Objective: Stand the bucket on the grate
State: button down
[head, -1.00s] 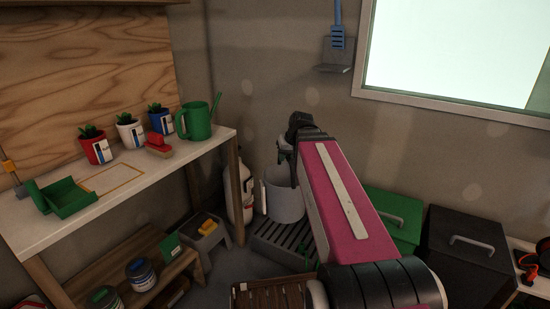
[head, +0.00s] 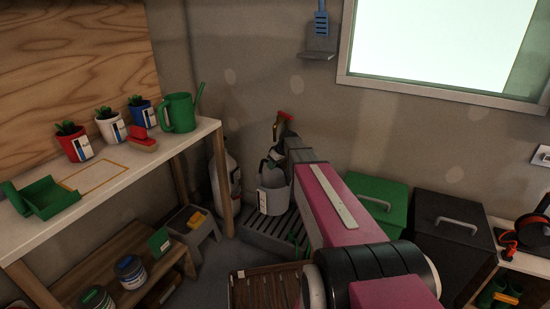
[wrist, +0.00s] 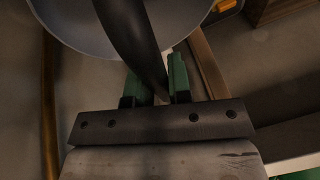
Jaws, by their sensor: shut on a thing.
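The light grey bucket (head: 276,194) with a white label is in the middle of the head view, over or on the grate. I cannot tell whether its base touches. My gripper (head: 270,164) is above the bucket, its green fingers shut on the dark handle. In the wrist view the handle (wrist: 133,35) runs between the fingers (wrist: 160,88), and part of the bucket (wrist: 75,28) shows at the top. The grey slatted grate (head: 268,238) lies low by the wall, its right part hidden behind my arm.
A white bottle (head: 233,180) stands left of the bucket beside the bench leg. A brown slatted crate (head: 262,289) is in front of the grate. Green (head: 376,198) and black (head: 448,225) lidded bins stand to the right. The workbench (head: 120,185) is at left.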

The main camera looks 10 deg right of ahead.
aim_at(273, 183)
jog(key=w+f, duration=0.2)
jog(key=f, duration=0.1)
jog(key=w+f+n, duration=0.1)
jog(key=f, duration=0.3)
jog(key=w+f+n+g, duration=0.1)
jog(key=w+f, duration=0.1)
jog(key=f, duration=0.2)
jog(key=shift+w+f, duration=0.1)
jog(key=shift+w, duration=0.2)
jog(key=shift+n, duration=0.3)
jog(key=shift+f, duration=3.2)
jog(key=c, duration=1)
grip_release()
jog(key=shift+o, duration=0.2)
jog(key=shift+f, duration=0.1)
jog(key=shift+r, duration=0.2)
jog(key=shift+v, duration=0.85)
jog(key=shift+d, duration=0.1)
